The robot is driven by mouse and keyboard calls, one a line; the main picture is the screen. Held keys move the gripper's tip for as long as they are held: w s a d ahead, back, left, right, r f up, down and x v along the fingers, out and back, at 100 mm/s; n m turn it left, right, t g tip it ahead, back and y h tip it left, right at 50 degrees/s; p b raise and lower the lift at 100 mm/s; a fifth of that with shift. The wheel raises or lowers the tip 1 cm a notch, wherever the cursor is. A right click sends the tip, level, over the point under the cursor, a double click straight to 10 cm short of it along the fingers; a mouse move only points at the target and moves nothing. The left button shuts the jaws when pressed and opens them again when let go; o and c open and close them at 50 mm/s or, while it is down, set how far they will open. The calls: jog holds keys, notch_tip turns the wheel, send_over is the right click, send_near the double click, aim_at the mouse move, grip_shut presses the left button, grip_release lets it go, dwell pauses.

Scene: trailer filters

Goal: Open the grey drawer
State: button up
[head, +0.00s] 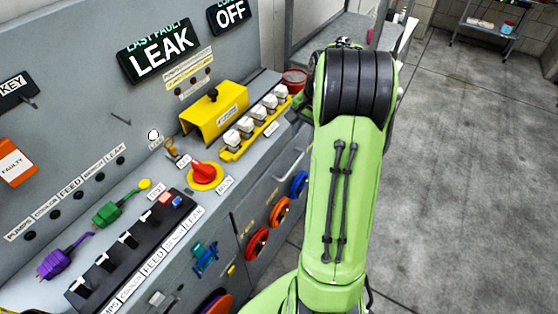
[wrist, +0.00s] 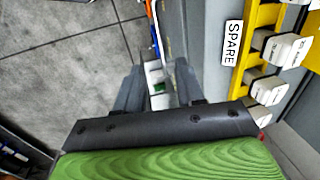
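A grey front panel (head: 262,196) with a pale bar handle (head: 291,161) is set in the front of the console in the head view, and looks like the grey drawer. It appears closed, flush with the console front. My gripper (wrist: 158,84) is open in the wrist view, its two dark fingers apart beside the console edge. In the head view my green arm hides most of the gripper. The handle is not clearly seen in the wrist view.
Blue, orange and red wheels (head: 281,212) stick out below the panel. A yellow rack of white plugs (head: 256,122) lies on the console top; it also shows in the wrist view, beside the "SPARE" label (wrist: 232,43). Grey floor (head: 460,190) on the right is open.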

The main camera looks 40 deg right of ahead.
aim_at(292, 167)
jog(key=f+b, duration=0.1)
jog(key=f, duration=0.4)
jog(key=w+f+b, duration=0.1)
jog(key=f+b, duration=0.1)
jog(key=f, duration=0.3)
jog(key=w+a+f+b, duration=0.1)
jog(key=f+b, duration=0.1)
jog(key=f, duration=0.2)
jog(key=shift+w+f, duration=0.15)
jog(key=shift+f, duration=0.25)
jog(key=shift+c, duration=0.3)
grip_shut()
